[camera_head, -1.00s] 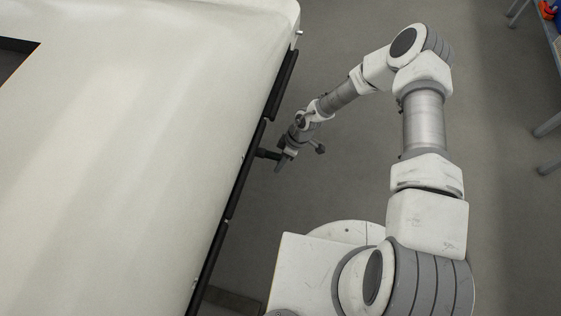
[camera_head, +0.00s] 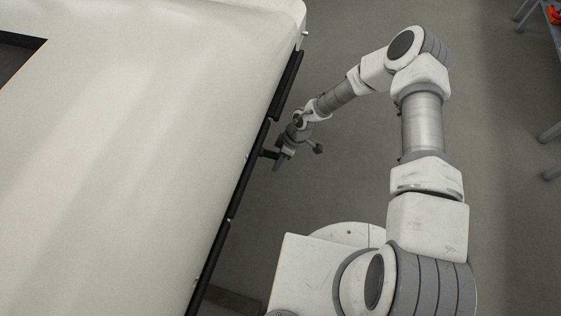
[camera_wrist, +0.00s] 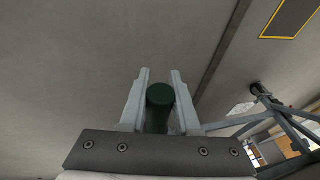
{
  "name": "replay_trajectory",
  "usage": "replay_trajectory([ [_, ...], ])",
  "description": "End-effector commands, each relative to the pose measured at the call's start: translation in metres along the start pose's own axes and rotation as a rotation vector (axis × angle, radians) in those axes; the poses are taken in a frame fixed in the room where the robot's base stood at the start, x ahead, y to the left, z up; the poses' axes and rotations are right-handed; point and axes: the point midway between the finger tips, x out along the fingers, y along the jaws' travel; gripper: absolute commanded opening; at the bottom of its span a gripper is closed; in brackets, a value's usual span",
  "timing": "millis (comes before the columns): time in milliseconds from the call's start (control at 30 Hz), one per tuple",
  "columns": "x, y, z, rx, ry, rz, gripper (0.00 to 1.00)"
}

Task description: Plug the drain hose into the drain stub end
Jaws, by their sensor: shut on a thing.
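In the wrist view my gripper (camera_wrist: 160,74) has a dark green round-ended cylinder between its two fingers, which I take to be the drain hose (camera_wrist: 160,98). The jaws are shut on it, and its rounded end shows near the fingertips. In the head view my gripper (camera_head: 280,160) is small, low beside the black-edged side of a large white body. A short dark piece (camera_head: 268,153) bridges the gap between that side and my gripper. I cannot tell whether it is the hose or the drain stub end. No stub end is clearly recognisable in the wrist view.
The large white body (camera_head: 130,130) fills the left of the head view, with black strips (camera_head: 250,170) along its edge. Grey floor (camera_head: 350,190) lies open right of my gripper. The wrist view shows a pale surface with a dark seam (camera_wrist: 222,52) and grey struts (camera_wrist: 275,112) at right.

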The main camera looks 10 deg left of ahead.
Motion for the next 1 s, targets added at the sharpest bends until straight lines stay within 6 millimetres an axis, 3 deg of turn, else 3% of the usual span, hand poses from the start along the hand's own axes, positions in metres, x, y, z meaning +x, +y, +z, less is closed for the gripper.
replay_trajectory([
  [733,0.006,0.0,-0.018,-0.001,0.002,0.0,0.0],
  [767,0.005,0.0,-0.018,0.0,0.002,0.0,0.36],
  [933,0.005,0.0,-0.018,0.0,0.001,0.0,0.66],
  [1000,0.005,0.0,-0.018,0.0,0.001,0.0,0.66],
])
